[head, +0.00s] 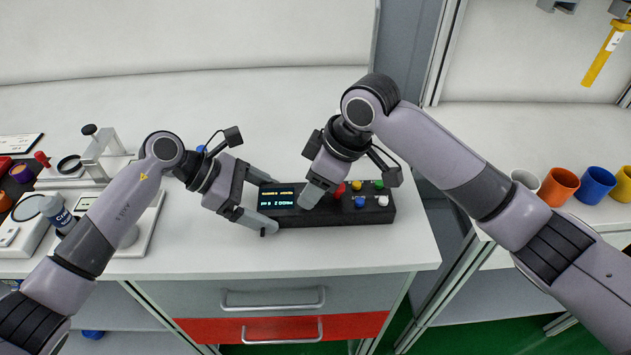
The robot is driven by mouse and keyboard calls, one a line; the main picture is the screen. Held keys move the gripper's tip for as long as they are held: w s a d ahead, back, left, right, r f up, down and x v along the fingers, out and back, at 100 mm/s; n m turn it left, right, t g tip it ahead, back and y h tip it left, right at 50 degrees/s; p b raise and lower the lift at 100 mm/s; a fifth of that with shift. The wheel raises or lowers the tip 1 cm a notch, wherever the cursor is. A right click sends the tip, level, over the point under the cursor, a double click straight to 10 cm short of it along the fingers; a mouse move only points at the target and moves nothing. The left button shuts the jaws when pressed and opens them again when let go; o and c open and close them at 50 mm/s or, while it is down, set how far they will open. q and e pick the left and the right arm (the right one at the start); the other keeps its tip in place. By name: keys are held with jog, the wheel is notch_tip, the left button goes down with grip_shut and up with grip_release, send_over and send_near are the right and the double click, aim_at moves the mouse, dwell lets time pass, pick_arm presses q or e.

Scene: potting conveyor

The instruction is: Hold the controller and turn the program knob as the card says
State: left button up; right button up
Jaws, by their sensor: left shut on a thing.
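The controller (345,214) is a dark box lying on the white bench, with a lit display (277,198) on its left part and red, yellow, green, blue and white knobs or buttons on its right part. The display text is too small to read surely. My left gripper (264,205) is shut on the controller's left end, one finger on the far side and one on the near side. My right gripper (311,196) points down over the middle of the controller, just right of the display. It hides part of the top face. Its finger gap and any contact with a knob are hidden.
At right, coloured pots (597,185) stand on another surface across a gap. Bench is clear behind the controller.

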jog(key=v, duration=1.2)
pick_arm(q)
jog(key=o, duration=0.6)
